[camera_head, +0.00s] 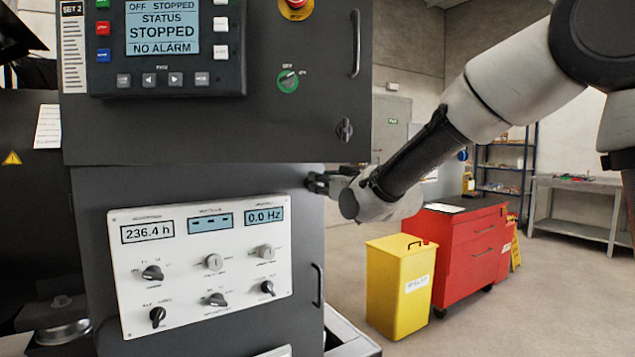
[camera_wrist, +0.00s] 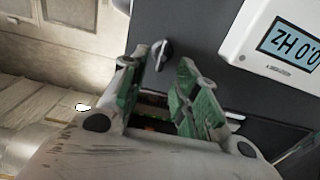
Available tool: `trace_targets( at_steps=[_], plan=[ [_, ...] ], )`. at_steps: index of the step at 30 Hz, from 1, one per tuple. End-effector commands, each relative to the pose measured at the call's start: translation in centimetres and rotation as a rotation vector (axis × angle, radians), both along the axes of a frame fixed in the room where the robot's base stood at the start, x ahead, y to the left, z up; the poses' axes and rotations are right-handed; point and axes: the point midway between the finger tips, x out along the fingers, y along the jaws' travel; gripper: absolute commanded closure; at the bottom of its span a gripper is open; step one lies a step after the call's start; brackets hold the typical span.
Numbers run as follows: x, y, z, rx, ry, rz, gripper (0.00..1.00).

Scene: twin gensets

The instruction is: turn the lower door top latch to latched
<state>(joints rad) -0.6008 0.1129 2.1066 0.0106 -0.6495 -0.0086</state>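The lower door (camera_head: 200,181) of the dark grey genset cabinet carries a white control panel (camera_head: 205,260). Its top latch is a small dark knob (camera_wrist: 163,54) in the wrist view, its grip slightly tilted from upright in that picture. In the head view my gripper hides it. My gripper (camera_head: 318,182) is at the door's upper right edge. In the wrist view my gripper (camera_wrist: 161,64) is open, with green-padded fingers on either side of the knob's line. The knob shows in the gap near the fingertips; whether they touch it I cannot tell.
The upper door has a similar latch (camera_head: 344,130) and a handle (camera_head: 355,43). The lower door's handle (camera_head: 318,285) is below my gripper. A yellow bin (camera_head: 398,290) and a red tool cabinet (camera_head: 468,250) stand to the right.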

Motion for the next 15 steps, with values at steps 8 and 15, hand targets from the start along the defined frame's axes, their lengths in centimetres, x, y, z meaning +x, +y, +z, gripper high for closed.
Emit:
trace_targets(
  at_steps=[8,15],
  plan=[
    [2.6,1.7,0.0,0.000,0.000,0.000,0.70],
    [2.8,1.9,0.0,-0.001,0.001,0.000,0.70]
  ],
)
